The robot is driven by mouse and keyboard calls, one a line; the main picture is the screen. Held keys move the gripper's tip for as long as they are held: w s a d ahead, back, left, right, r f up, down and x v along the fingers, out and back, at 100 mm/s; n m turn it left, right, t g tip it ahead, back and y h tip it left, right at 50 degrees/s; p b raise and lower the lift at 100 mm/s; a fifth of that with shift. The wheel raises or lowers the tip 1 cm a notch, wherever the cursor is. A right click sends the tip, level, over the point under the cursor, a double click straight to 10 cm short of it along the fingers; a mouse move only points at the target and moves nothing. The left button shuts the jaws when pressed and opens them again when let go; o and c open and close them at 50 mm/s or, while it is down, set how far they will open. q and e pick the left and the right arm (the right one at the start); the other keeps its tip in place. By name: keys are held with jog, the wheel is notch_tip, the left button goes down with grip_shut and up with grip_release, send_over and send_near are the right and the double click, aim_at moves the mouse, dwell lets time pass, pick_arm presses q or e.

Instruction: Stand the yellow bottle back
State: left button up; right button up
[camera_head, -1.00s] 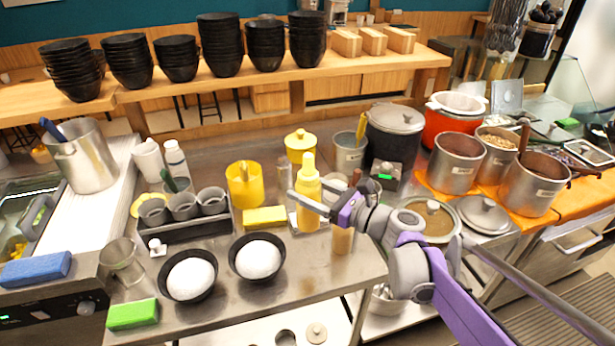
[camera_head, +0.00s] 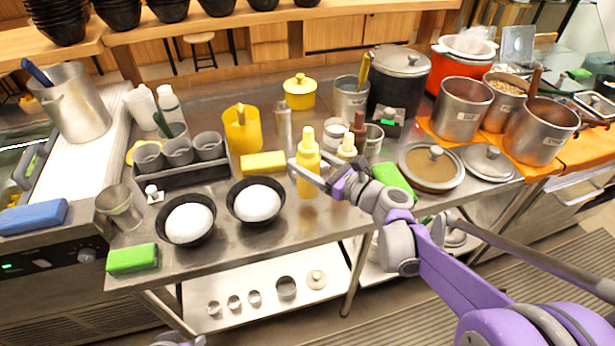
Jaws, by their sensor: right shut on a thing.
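The yellow bottle (camera_head: 307,166), with a pointed nozzle on top, is upright near the middle of the steel counter (camera_head: 330,222). My right gripper (camera_head: 313,174) reaches in from the right and is shut on the bottle's body. I cannot tell whether the bottle's base touches the counter.
A yellow sponge (camera_head: 262,162) and a black bowl with white contents (camera_head: 233,210) lie left of the bottle. A second bowl (camera_head: 176,238) sits farther left. A lidded pan (camera_head: 402,172) and green sponge (camera_head: 388,178) are right. Bare counter lies in front.

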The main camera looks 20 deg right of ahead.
jog(key=shift+f+b, duration=0.35)
jog(key=shift+f, duration=1.65)
jog(key=shift+f, duration=0.1)
jog(key=o, duration=1.1)
jog(key=shift+o, duration=0.2)
